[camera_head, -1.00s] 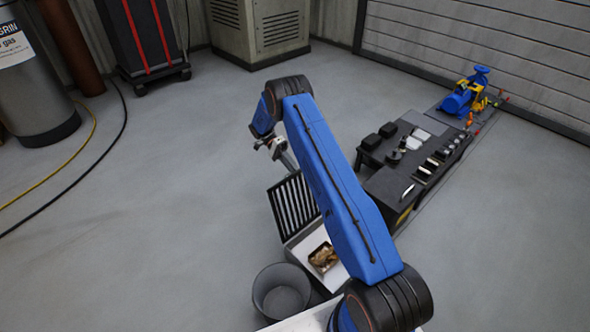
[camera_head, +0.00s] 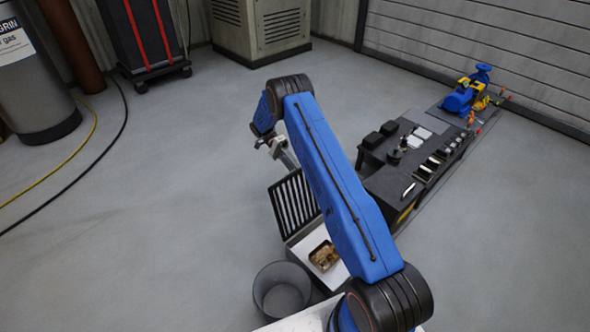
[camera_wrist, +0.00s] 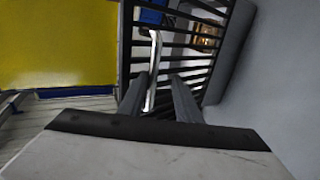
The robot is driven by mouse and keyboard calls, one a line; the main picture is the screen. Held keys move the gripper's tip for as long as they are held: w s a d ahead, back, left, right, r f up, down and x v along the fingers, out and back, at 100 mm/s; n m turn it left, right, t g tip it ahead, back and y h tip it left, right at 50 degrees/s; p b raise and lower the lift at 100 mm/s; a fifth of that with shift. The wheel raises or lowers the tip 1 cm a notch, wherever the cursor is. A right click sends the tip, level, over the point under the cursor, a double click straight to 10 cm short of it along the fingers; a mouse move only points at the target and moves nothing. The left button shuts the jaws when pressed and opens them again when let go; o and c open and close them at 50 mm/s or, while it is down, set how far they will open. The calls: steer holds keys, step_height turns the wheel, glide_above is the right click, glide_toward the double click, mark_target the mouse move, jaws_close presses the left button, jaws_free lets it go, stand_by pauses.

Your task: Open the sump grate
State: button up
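The sump grate (camera_head: 293,204), a dark barred panel, stands tilted up at the far side of the pale sump box (camera_head: 340,272). In the wrist view the grate's bars (camera_wrist: 190,45) run across the top. A bright metal bar like a handle (camera_wrist: 154,60) lies along them. My gripper (camera_wrist: 157,78) has its two fingers apart, with the bar between them and gaps showing at both sides. I cannot tell whether the fingers touch it. In the head view my gripper (camera_head: 280,148) is partly hidden by my blue arm, above the grate's top edge.
A tray of brown debris (camera_head: 324,256) sits in the sump. A grey bin (camera_head: 282,289) stands left of it. A dark bench (camera_head: 385,185) with tools is at the right, a blue pump (camera_head: 460,98) beyond.

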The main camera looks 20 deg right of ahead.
steer(key=v, duration=0.7)
steer(key=shift+w, duration=0.2)
steer(key=shift+a+r, duration=0.1)
